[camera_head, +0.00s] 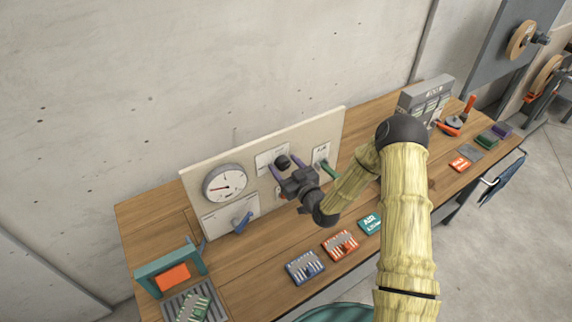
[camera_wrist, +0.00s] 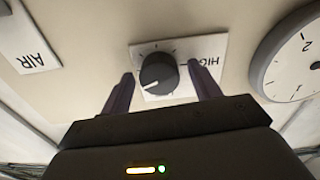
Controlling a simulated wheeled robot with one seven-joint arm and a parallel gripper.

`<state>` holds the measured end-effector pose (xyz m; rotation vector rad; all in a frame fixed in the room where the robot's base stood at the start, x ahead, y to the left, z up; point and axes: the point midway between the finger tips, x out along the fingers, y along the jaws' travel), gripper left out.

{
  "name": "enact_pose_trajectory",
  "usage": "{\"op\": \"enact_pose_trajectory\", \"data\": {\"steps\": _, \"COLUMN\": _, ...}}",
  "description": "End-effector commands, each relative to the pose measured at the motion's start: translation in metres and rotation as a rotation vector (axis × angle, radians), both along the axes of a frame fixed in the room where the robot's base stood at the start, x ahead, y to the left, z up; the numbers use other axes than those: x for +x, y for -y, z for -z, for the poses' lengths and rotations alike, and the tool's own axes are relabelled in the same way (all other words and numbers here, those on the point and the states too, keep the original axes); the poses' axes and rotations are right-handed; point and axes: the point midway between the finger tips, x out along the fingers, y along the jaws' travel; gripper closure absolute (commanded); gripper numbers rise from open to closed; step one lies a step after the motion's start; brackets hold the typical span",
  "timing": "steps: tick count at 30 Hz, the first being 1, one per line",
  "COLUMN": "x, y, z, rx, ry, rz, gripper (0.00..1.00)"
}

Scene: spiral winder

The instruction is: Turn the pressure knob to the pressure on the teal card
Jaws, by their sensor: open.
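The black pressure knob (camera_head: 283,161) sits on a white plate on the upright cream panel (camera_head: 205,170). In the wrist view the knob (camera_wrist: 158,73) has a white pointer line towards the lower left of the picture. My gripper (camera_head: 287,167) faces the panel, its purple fingers open on either side of the knob. In the wrist view there are gaps between my gripper (camera_wrist: 163,92) fingers and the knob. The teal card (camera_head: 369,223) lies on the bench, partly behind my arm; it reads "AIR" and a smaller line beginning "0.2", too small to read surely. The round gauge (camera_head: 225,184) is left of the knob.
A blue lever (camera_head: 242,222) sits below the gauge, and a green handle (camera_head: 328,170) is right of my gripper. Blue (camera_head: 305,267) and orange (camera_head: 340,244) cards lie in front. A teal frame (camera_head: 170,270) stands at the bench's left end.

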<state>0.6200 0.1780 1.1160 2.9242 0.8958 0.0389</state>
Motion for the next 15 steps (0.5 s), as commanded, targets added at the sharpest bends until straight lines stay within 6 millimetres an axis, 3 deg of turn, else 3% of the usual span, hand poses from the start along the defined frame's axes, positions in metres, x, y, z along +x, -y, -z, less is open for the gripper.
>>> {"op": "enact_pose_trajectory", "data": {"steps": 6, "x": 0.0, "y": 0.0002, "z": 0.0003, "rx": 0.0, "ry": 0.0, "rz": 0.0, "gripper": 0.4}}
{"op": "enact_pose_trajectory", "data": {"steps": 12, "x": 0.0, "y": 0.0003, "z": 0.0002, "rx": 0.0, "ry": 0.0, "rz": 0.0, "gripper": 0.79}}
{"op": "enact_pose_trajectory", "data": {"steps": 15, "x": -0.0002, "y": 0.0003, "z": 0.0002, "rx": 0.0, "ry": 0.0, "rz": 0.0, "gripper": 0.82}}
